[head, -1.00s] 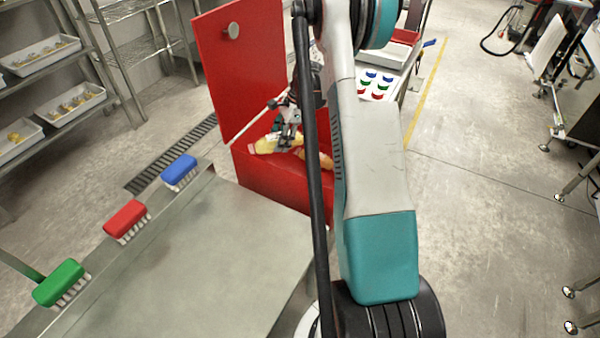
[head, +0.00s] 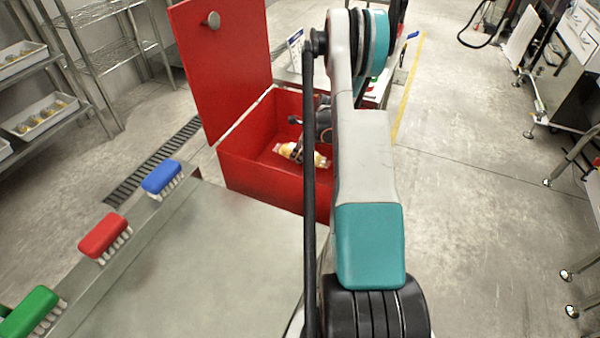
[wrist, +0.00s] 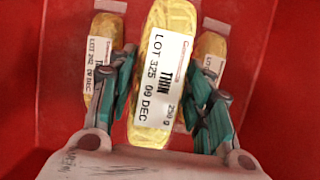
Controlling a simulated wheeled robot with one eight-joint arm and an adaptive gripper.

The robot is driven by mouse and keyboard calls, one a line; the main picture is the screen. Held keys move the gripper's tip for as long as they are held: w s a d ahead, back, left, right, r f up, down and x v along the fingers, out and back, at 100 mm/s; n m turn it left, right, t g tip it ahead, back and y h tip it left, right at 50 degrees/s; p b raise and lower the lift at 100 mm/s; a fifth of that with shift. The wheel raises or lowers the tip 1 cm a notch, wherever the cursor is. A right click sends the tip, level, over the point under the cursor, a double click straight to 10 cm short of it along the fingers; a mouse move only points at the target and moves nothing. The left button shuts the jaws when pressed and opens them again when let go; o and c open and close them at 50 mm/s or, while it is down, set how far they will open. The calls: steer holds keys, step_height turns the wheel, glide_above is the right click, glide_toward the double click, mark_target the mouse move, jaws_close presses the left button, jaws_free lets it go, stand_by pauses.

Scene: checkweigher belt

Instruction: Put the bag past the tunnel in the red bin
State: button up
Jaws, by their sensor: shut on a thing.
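Two more yellow bags lie lower, a left one (wrist: 100,70) and a right one (wrist: 211,47), partly hidden by the fingers. The red bin (head: 262,183) stands open in the head view, its lid (head: 222,70) raised. My gripper is down inside it, mostly hidden by my arm. Some yellow bag (head: 287,150) shows inside. The tunnel cannot be made out.
A grey metal surface (head: 200,260) lies in front of the bin, edged by a blue brush (head: 162,177), a red brush (head: 104,235) and a green brush (head: 28,312). Wire shelves with trays (head: 40,118) stand at left.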

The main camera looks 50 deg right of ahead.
mark_target(310, 152)
step_height(310, 152, down, 9)
steer(key=b, duration=0.3)
steer(key=shift+f, duration=0.15)
steer(key=o, duration=1.3)
steer(key=shift+o, duration=0.2)
steer(key=p+v, duration=0.4)
steer(key=v, duration=0.8)
steer(key=shift+w, duration=0.1)
